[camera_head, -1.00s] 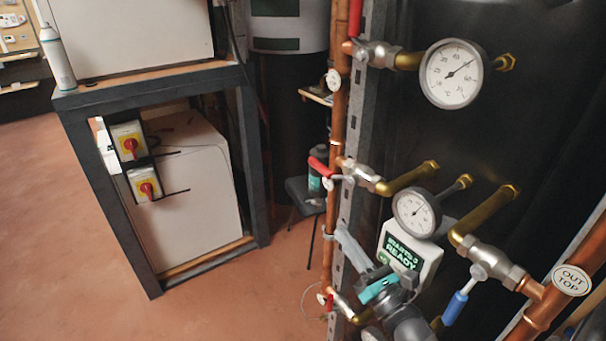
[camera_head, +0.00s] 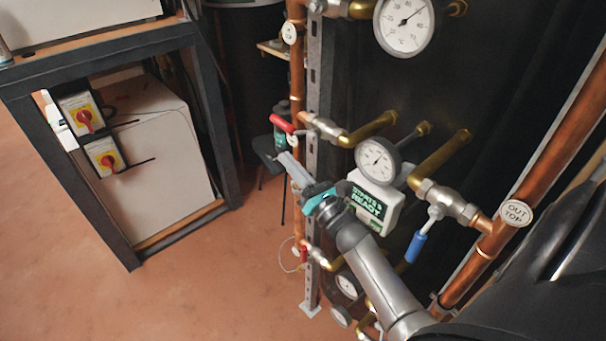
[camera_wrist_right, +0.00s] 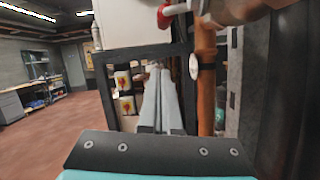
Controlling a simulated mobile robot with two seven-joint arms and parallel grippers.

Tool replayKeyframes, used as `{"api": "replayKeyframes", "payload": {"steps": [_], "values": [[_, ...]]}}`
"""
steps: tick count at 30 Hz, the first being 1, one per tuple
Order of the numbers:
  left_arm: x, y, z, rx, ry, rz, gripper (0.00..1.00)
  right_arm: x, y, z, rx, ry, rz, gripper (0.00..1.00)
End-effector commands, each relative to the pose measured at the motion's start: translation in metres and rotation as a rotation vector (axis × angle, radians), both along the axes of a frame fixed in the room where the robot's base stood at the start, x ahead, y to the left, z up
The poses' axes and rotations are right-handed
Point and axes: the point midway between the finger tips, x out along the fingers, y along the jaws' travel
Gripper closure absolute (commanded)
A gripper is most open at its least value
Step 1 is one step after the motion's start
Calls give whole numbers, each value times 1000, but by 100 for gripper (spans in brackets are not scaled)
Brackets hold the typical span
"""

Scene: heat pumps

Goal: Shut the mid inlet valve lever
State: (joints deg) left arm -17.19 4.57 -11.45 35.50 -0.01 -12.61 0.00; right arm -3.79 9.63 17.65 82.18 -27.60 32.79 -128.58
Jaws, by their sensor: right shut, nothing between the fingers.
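The mid inlet valve (camera_head: 325,130) branches right off the vertical copper pipe. Its red lever (camera_head: 283,124) points up and left, away from the valve body and across the pipe. My right gripper (camera_head: 287,164) comes in from the lower right, its grey fingers together and empty. Its tips are just below the red lever in the head view, with a visible gap. In the right wrist view the shut fingers (camera_wrist_right: 161,90) point forward, left of the copper pipe (camera_wrist_right: 206,85). A red lever (camera_wrist_right: 178,9) shows above them at the top edge. My left gripper is out of view.
A gauge (camera_head: 377,160) and a white box with a green screen (camera_head: 372,204) sit right of the valve. A blue-handled valve (camera_head: 415,246) and a lower red lever (camera_head: 303,254) are nearby. A dark frame (camera_head: 205,100) with switches stands left; open floor lies in front.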

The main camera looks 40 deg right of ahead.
Motion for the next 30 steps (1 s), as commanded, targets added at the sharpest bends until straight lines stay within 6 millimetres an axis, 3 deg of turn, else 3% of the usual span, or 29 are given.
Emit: {"api": "replayKeyframes", "payload": {"steps": [3,12,30], "values": [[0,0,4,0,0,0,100,21,0,8,0,0,0,100],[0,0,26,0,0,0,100,18,-6,41,-1,1,1,100],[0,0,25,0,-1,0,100,17,-7,44,1,-4,0,100]]}}
